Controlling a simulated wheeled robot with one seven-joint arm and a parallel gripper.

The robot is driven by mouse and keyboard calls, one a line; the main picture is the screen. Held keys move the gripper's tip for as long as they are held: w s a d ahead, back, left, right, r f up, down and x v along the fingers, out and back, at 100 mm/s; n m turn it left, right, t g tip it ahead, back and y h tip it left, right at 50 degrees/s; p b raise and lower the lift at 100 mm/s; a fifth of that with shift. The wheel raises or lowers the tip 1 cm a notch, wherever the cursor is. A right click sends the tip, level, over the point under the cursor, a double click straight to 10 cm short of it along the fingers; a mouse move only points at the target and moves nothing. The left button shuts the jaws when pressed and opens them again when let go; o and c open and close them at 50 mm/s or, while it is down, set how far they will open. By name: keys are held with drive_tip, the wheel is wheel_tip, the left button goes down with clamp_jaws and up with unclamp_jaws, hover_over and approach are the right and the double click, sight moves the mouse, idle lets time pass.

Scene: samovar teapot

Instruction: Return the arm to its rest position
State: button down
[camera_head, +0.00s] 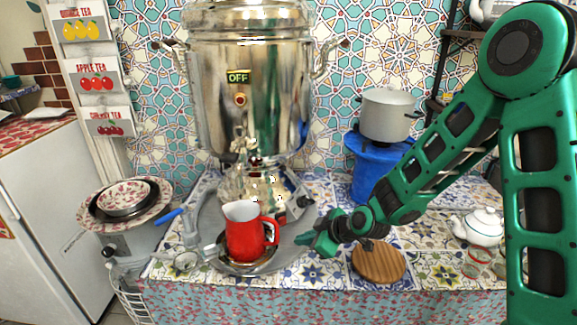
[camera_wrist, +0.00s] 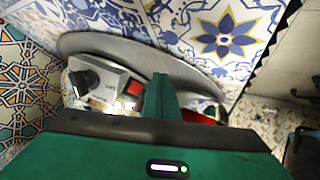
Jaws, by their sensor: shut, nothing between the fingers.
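My green arm comes in from the right in the head view. My gripper (camera_head: 314,241) is shut and empty, just right of the red pitcher (camera_head: 245,238) and above the grey tray. In the wrist view the shut fingers of my gripper (camera_wrist: 159,84) point away over the tray's rim (camera_wrist: 95,42). The red pitcher stands upright on a round metal plate at the front of the samovar (camera_head: 245,110). A gap shows between my gripper and the pitcher's handle.
A round wooden board (camera_head: 379,262) lies on the tiled counter right of my gripper. A white teapot (camera_head: 479,226) stands farther right. A grey pot (camera_head: 387,114) sits on a blue stand (camera_head: 368,165) behind my forearm. Stacked bowls (camera_head: 124,198) are at left.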

drive_tip(key=s+d+r+m+h, duration=0.1)
drive_tip(key=d, duration=0.4)
drive_tip(key=s+d+r+m+h, duration=0.1)
drive_tip(key=d+r+m+h, duration=0.1)
drive_tip(key=d, duration=0.4)
drive_tip(key=s+d+r+m+g+h, duration=0.1)
drive_tip(key=s+d, duration=0.1)
drive_tip(key=d, duration=0.4)
drive_tip(key=shift+d+r, duration=0.2)
drive_tip(key=shift+r, duration=0.1)
drive_tip(key=s+d+r+m+g+h, duration=0.2)
drive_tip(key=s+d+r+m, duration=0.25)
drive_tip(key=s+d, duration=0.45)
drive_tip(key=s+d+r+m+g+h, duration=0.1)
drive_tip(key=s+d+r+m+h, duration=0.1)
drive_tip(key=s+d+r+m, duration=0.5)
drive_tip(key=s+d+m+g, duration=0.1)
drive_tip(key=s+d+m, duration=0.1)
drive_tip(key=s, duration=0.5)
drive_tip(key=s+d+m+g+y, duration=0.1)
drive_tip(key=s+d+m, duration=0.1)
drive_tip(key=s, duration=0.4)
drive_tip(key=shift+s, duration=0.4)
drive_tip(key=shift+m, duration=0.25)
drive_tip(key=shift+w+f, duration=0.25)
drive_tip(key=shift+w, duration=0.4)
